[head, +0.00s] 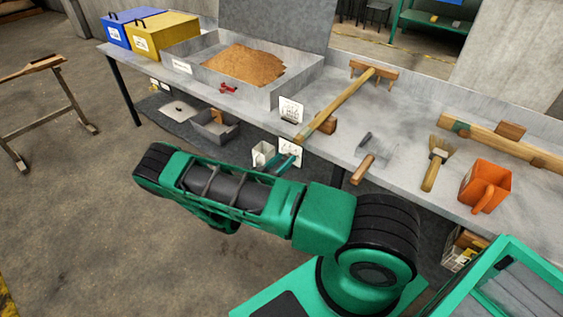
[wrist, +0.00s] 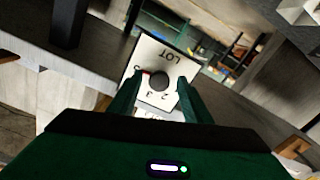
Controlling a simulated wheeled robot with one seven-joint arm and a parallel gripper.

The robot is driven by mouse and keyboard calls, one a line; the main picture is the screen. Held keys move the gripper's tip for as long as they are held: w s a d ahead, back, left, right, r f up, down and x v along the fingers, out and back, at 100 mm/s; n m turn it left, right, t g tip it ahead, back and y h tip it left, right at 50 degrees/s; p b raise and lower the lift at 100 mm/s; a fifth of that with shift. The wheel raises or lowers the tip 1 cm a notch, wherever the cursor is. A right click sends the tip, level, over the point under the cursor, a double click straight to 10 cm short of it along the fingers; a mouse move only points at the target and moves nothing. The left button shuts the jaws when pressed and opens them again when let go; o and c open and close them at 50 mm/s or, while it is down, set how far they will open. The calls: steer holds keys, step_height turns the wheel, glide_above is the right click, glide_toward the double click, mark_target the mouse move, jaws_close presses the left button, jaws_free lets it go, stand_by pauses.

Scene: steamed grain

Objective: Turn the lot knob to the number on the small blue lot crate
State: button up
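The lot knob (wrist: 159,81) is a dark round knob on a white plate (wrist: 168,57) marked LOT, seen upside down in the wrist view. Digits ring it; a 2 and a 3 are readable on its lower side. A small red mark shows at its left. My gripper (wrist: 160,84) is open, with a green finger on either side of the knob and gaps visible between. In the head view my gripper (head: 283,163) is at the bench's front edge by a white plate. The blue crate (head: 112,33) stands at the bench's far left; its label is too small to read.
A yellow crate (head: 160,38) stands beside the blue one. A tray (head: 285,95) of brown grain, a wooden rake (head: 340,103), a brush (head: 436,163) and an orange scoop (head: 482,187) lie on the bench (head: 400,140). A grey bin (head: 213,128) is below it.

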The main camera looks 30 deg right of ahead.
steer(key=v, duration=1)
steer(key=shift+a, duration=0.4)
steer(key=shift+r, duration=0.15)
